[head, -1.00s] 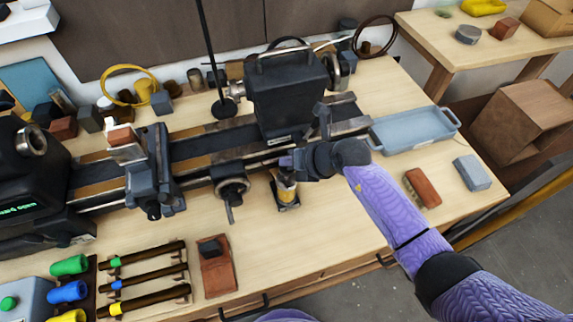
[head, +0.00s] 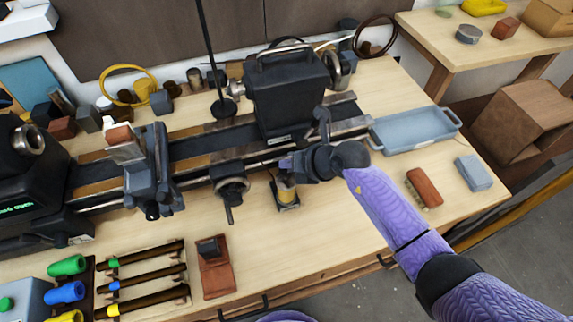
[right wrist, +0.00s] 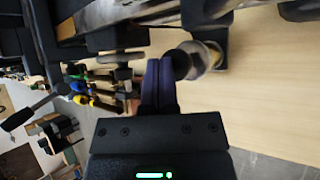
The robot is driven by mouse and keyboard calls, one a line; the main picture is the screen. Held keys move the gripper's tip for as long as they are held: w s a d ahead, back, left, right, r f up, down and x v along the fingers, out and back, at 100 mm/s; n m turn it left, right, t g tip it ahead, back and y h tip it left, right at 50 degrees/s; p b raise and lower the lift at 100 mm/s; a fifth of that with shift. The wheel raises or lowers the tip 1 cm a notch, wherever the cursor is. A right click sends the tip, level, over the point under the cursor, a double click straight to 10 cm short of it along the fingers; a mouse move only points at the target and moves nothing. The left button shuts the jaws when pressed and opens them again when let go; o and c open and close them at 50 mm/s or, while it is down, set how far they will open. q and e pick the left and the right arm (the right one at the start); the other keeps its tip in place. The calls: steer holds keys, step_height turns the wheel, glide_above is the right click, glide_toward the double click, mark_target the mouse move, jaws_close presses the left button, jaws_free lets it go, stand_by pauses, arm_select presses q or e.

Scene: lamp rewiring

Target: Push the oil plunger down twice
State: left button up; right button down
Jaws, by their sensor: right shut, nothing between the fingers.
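The oil can (head: 287,193), a small yellowish cylinder on a dark square base, stands upright on the bench in front of the lathe. My right gripper (head: 286,165) is shut and empty, right above the can in the head view and covering its top. In the right wrist view the shut fingers (right wrist: 160,83) are beside a dark round knob, the plunger (right wrist: 181,63), on the brass-coloured can (right wrist: 206,58). They seem to touch or nearly touch; I cannot tell how far down the plunger is. My left gripper is out of view.
The lathe (head: 230,145) runs close behind the can, with a handwheel (head: 231,187) just left of it. A blue-grey tray (head: 415,130), a brown brush-like block (head: 424,188) and a grey block (head: 473,173) lie right. The bench front is clear below the can.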

steer(key=shift+s+f+b, duration=0.25)
steer(key=shift+f+b, duration=0.1)
steer(key=shift+f, duration=0.25)
steer(key=shift+s+f+b, duration=0.25)
steer(key=shift+f+b, duration=0.05)
steer(key=shift+f, duration=0.25)
stand_by(0.4)
steer(key=shift+r, duration=0.15)
steer(key=shift+w+r+p, duration=0.2)
steer(key=shift+r+p, duration=0.35)
steer(key=shift+r, duration=0.05)
steer(key=shift+w+r+p, duration=0.2)
steer(key=shift+r+p, duration=0.35)
steer(key=shift+w+a+r+p, duration=0.1)
steer(key=shift+w+r+p, duration=0.3)
steer(key=shift+p, duration=0.05)
steer(key=shift+r, duration=0.2)
step_height(320, 180, up, 5)
steer(key=p, duration=0.5)
steer(key=shift+r+p, duration=0.15)
steer(key=shift+p, duration=0.15)
